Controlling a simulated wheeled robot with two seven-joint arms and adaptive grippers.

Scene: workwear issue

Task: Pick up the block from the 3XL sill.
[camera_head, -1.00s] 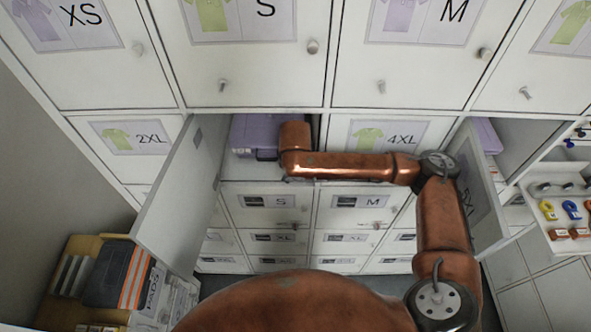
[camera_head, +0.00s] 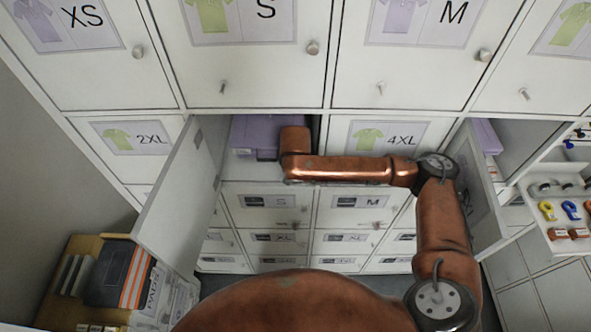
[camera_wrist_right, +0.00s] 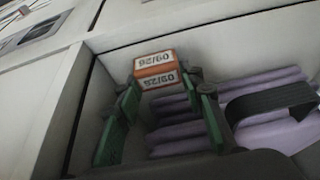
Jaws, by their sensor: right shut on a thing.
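The orange block with white date labels (camera_wrist_right: 155,72) shows in the right wrist view. My right gripper (camera_wrist_right: 160,82), with green finger pads, is shut on it, one finger on each side. The block is in front of purple folded garments; I cannot tell whether it still touches the sill. In the head view my copper right arm reaches into the open compartment (camera_head: 240,170) between the 2XL and 4XL doors. There the arm hides the right gripper and block. My left gripper is in neither view.
An open door (camera_head: 180,190) stands left of the compartment. Purple folded garments (camera_wrist_right: 265,85) with a black band (camera_wrist_right: 270,101) fill much of it. Another open door (camera_head: 475,185) is close to my right arm. A tray of small coloured items (camera_head: 567,208) is at right.

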